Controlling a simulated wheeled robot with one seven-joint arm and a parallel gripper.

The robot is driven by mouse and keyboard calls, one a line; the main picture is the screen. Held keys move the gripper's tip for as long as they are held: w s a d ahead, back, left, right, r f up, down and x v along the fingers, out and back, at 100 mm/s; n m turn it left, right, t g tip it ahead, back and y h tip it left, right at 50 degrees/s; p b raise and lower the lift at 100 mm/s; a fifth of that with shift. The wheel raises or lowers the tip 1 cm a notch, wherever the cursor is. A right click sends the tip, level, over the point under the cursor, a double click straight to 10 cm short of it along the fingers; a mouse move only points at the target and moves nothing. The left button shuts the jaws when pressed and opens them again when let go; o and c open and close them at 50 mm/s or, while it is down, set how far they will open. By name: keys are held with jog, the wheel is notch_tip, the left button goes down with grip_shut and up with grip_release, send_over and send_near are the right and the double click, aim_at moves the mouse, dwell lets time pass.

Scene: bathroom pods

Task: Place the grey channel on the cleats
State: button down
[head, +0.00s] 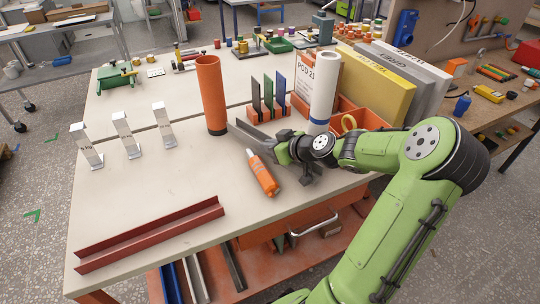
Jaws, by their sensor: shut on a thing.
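The grey channel (246,134) is a long grey profile beside the orange tube, partly hidden by my gripper. My gripper (281,152) is shut on its near right end, above the right part of the table. I cannot tell whether the channel touches the table top. Three upright silver pieces with labelled feet, which look like the cleats, stand in a slanting row at the left of the table: a left one (86,146), a middle one (125,135) and a right one (163,123).
An orange tube (211,95) stands between the cleats and my gripper. An orange cartridge (262,174) lies close in front of the gripper. A red channel (150,234) lies along the front left. A white roll (322,88) stands behind the arm. The middle of the table is clear.

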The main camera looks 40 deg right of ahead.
notch_tip(320, 180, down, 2)
jog(key=shift+f, duration=0.1)
jog(key=shift+f+b, duration=0.15)
jog(key=shift+b, duration=0.15)
jog(key=c, duration=1.5)
grip_release()
